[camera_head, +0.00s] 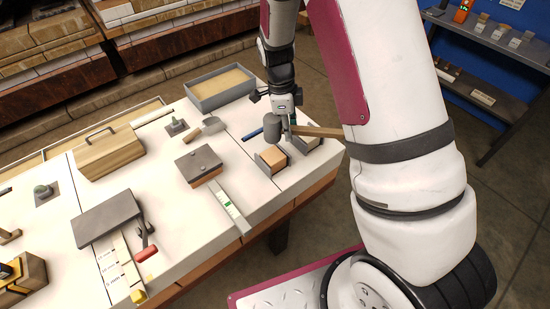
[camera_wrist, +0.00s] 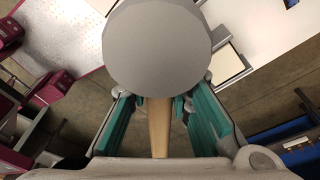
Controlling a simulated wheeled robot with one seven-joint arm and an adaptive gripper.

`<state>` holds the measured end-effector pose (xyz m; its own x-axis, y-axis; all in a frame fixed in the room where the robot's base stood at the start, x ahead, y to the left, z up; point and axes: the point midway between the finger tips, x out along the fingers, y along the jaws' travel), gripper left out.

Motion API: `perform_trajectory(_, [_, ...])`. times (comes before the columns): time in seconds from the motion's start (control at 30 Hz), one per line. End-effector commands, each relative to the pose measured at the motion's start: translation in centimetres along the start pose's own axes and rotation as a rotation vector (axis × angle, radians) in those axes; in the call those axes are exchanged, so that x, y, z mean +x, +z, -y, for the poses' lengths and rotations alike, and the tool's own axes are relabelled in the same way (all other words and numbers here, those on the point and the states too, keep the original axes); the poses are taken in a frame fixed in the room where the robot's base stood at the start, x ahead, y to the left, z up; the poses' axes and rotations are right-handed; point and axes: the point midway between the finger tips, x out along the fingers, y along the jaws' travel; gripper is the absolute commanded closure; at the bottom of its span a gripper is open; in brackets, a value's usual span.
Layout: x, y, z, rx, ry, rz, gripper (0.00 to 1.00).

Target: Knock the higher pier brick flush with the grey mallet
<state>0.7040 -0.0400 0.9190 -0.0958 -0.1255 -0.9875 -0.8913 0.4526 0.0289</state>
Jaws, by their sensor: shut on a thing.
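My gripper (camera_head: 288,117) is shut on the wooden handle (camera_head: 322,131) of the grey mallet (camera_head: 273,132), above the right end of the table. In the wrist view the mallet's round grey head (camera_wrist: 158,45) fills the top middle, and its handle (camera_wrist: 158,128) runs between the teal finger pads. Two pier bricks sit in grey holders below: a near one (camera_head: 271,160) and a farther one (camera_head: 304,142), partly hidden by the mallet. The mallet head appears above and apart from the near brick. I cannot tell clearly which brick is higher.
A dark-topped brick block (camera_head: 199,164) and a pale level-like strip (camera_head: 229,207) lie left of the piers. A grey sand tray (camera_head: 221,101) stands behind. A wooden box (camera_head: 109,152), a grey slab (camera_head: 104,216) and small tools occupy the table's left.

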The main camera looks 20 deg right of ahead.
Motion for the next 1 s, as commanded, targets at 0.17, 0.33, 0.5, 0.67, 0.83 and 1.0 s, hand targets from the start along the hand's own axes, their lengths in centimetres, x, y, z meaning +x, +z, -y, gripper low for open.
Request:
perform_trajectory(0.17, [-1.5,-0.3,-0.1,0.001,-0.003,0.001,1.00])
perform_trajectory(0.33, [-2.7,-0.4,-0.1,0.000,-0.003,0.001,1.00])
perform_trajectory(0.5, [-3.9,-0.6,-0.2,-0.001,-0.002,0.001,1.00])
perform_trajectory(0.67, [-5.1,-0.8,-0.2,0.000,-0.003,0.001,1.00])
perform_trajectory(0.83, [-6.2,-1.0,-0.2,0.000,-0.003,0.001,1.00])
perform_trajectory(1.0, [-7.0,-1.1,-0.2,-0.001,-0.002,0.001,1.00])
